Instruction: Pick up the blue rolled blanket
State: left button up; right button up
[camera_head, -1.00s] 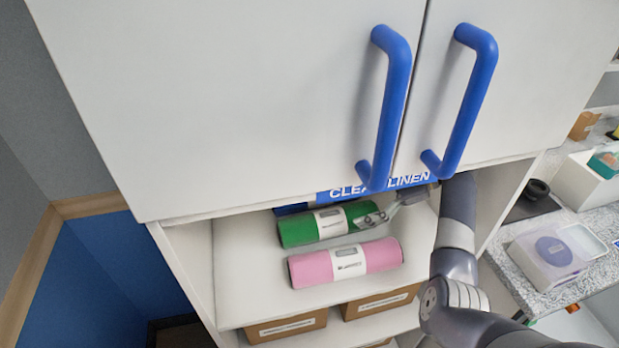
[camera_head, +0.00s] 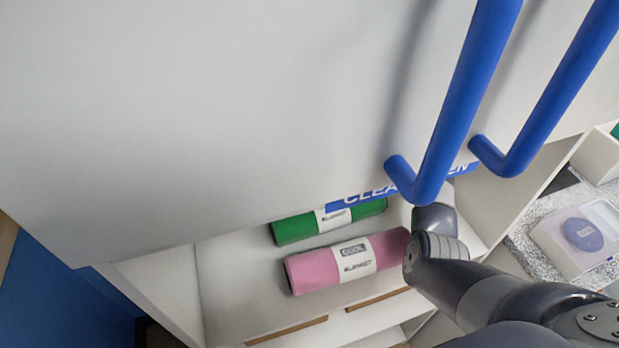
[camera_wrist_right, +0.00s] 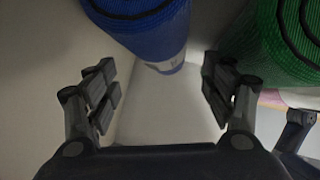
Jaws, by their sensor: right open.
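The blue rolled blanket (camera_wrist_right: 150,28) shows in the right wrist view, at the top between and just beyond my fingertips, with a pale label band on it. My right gripper (camera_wrist_right: 160,90) is open and empty, its two fingers apart with the shelf surface showing between them. The gripper looks close to the blue roll; I cannot tell whether it touches. In the head view the blue roll and my right gripper are hidden behind the cabinet door; only my right arm shows, reaching into the shelf. My left gripper is not in view.
A green rolled blanket (camera_head: 295,228) lies beside the blue one, also in the right wrist view (camera_wrist_right: 285,45). A pink rolled blanket (camera_head: 330,266) lies nearer on the shelf (camera_head: 235,300). Cabinet doors with blue handles (camera_head: 465,100) hang above. A counter with a white box (camera_head: 585,235) stands right.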

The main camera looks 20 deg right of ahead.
jog(key=shift+w+f+b, duration=0.2)
jog(key=shift+f+b, duration=0.1)
jog(key=shift+f, duration=0.2)
jog(key=shift+w+a+f, duration=0.1)
jog(key=shift+a, duration=0.1)
jog(key=p+x, duration=0.1)
jog(key=x, duration=0.1)
jog(key=p+x, duration=0.1)
jog(key=x, duration=0.1)
jog(key=p+x, duration=0.1)
jog(key=x, duration=0.1)
jog(key=shift+s+a, duration=0.25)
jog(key=shift+s, duration=0.05)
jog(key=shift+w+a+f, duration=0.15)
jog(key=shift+a, duration=0.2)
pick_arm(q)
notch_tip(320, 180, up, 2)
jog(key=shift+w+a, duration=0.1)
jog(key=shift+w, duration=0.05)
pick_arm(e)
jog(key=c, duration=1.2)
